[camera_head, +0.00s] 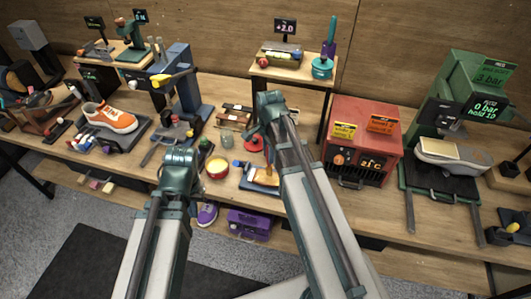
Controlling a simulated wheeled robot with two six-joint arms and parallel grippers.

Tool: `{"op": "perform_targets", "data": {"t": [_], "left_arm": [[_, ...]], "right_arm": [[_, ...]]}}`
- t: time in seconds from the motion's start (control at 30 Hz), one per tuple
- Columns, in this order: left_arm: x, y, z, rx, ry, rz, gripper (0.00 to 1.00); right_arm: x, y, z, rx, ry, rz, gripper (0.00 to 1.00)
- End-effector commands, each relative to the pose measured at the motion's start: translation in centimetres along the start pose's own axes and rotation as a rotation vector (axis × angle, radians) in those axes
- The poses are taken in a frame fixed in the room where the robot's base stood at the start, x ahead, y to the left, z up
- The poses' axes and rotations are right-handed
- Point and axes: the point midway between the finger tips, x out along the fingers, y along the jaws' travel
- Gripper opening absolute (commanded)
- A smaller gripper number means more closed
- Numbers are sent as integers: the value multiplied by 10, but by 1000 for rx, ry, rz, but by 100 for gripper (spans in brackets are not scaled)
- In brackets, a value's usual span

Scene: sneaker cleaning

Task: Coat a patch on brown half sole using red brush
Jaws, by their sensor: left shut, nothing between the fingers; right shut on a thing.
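The brown half sole (266,176) lies on a small blue-edged stand near the table's front edge, partly behind my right arm. My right gripper (268,101) is raised above and behind the sole, beyond the arm's own links. It is shut on a thin thing, apparently the red brush, which is mostly hidden. Contact between brush and sole cannot be made out. My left gripper (179,160) is shut and empty, left of a red bowl with yellow contents (216,168).
A red flat piece (254,144) lies behind the sole. An orange sneaker (109,117) stands on a mat at left. A red oven-like box (361,141) and a green press (466,98) stand at right. Purple items lie on the lower shelf. The table is crowded.

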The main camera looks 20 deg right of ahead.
Motion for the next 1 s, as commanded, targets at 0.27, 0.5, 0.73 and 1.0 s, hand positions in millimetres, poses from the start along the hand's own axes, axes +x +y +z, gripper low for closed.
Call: {"op": "perform_targets", "data": {"t": [0.27, 0.5, 0.73, 1.0], "left_arm": [[1, 0, 0, 0, 0, 0, 0], [1, 0, 0, 0, 0, 0, 0], [1, 0, 0, 0, 0, 0, 0], [2, 0, 0, 0, 0, 0, 0]], "right_arm": [[1, 18, -17, 2, 0, 0, 0], [1, 22, -22, 0, 0, 0, 0], [1, 28, -28, 1, 0, 0, 0], [2, 45, -44, 2, 0, 0, 0]]}}
